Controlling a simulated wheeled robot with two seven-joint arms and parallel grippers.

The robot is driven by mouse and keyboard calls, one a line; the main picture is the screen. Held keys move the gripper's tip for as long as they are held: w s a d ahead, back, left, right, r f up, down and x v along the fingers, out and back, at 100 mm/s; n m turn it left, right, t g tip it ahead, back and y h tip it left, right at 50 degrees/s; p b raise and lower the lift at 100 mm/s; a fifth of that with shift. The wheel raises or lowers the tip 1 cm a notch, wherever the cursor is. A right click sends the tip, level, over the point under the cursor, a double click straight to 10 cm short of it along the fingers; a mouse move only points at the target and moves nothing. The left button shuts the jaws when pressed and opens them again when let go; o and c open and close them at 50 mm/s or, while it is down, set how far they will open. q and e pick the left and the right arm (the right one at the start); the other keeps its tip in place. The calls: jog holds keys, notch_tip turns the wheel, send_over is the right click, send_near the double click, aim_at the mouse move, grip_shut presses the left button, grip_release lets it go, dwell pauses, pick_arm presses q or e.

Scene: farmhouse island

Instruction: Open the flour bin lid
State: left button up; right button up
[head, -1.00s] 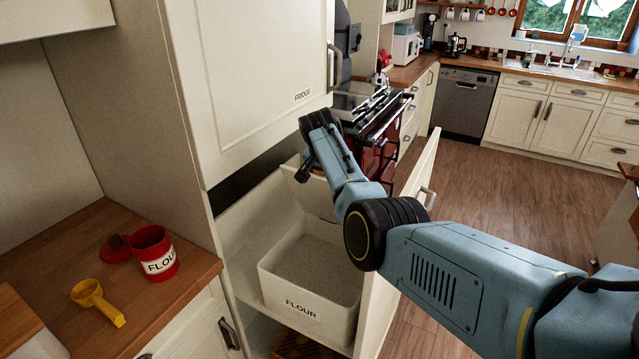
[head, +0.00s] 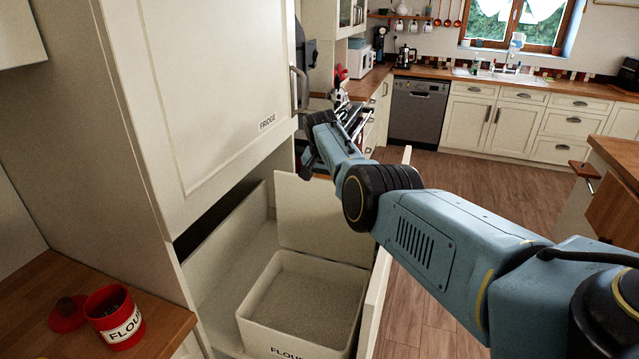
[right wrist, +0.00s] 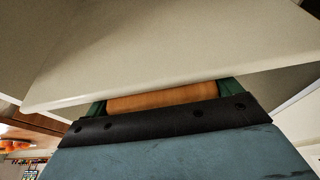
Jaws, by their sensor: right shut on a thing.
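The white flour bin (head: 297,340), lettered FLOUR, sits in the open pull-out cupboard in the head view. It is uncovered and filled with pale flour (head: 308,297). Its flat white lid (head: 318,222) stands about upright at the back edge of the bin, its top partly behind my right arm. My right gripper (head: 309,168) is at the top of the lid. In the right wrist view, the lid (right wrist: 150,50) fills the upper part and my right gripper (right wrist: 166,97) is shut on its wooden handle (right wrist: 168,95). My left gripper is not in view.
A fridge door (head: 215,80) stands above the cupboard. The pull-out's front panel (head: 376,290) is right of the bin. A red flour canister (head: 113,317) and its red lid (head: 68,314) are on the left counter. The wooden floor (head: 480,190) beyond is clear.

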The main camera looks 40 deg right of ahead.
jog(key=shift+w+d+f, duration=0.1)
jog(key=shift+d, duration=0.15)
jog(key=o, duration=1.1)
jog(key=shift+f, duration=0.1)
jog(key=shift+d, duration=0.1)
jog(key=shift+a+r, duration=0.2)
jog(key=shift+r, duration=0.3)
jog(key=v, duration=1.2)
jog(key=shift+r, duration=0.1)
